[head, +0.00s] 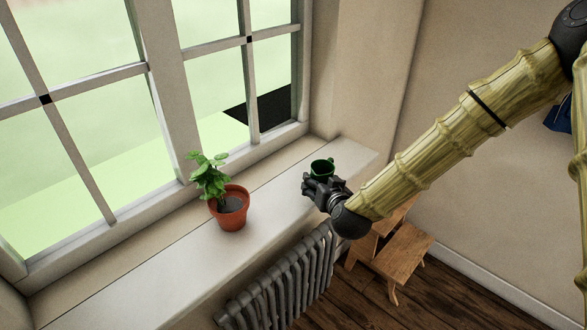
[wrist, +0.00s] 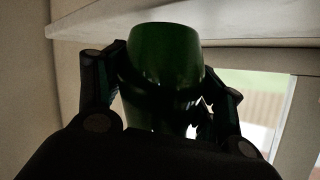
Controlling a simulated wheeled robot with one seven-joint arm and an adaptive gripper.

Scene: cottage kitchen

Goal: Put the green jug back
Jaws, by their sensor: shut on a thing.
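The green jug (head: 322,167) is at the right part of the windowsill (head: 150,275) in the head view. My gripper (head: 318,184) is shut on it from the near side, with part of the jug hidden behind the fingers. In the wrist view the dark green jug (wrist: 165,65) stands between the two fingers of my gripper (wrist: 163,100), one on each side. I cannot tell whether the jug's base touches the sill.
A potted plant (head: 230,208) in a terracotta pot stands on the sill to the left. The window (head: 160,90) is behind. A radiator (head: 285,285) is below the sill, and a wooden step stool (head: 403,253) stands on the floor. Bare sill lies between plant and jug.

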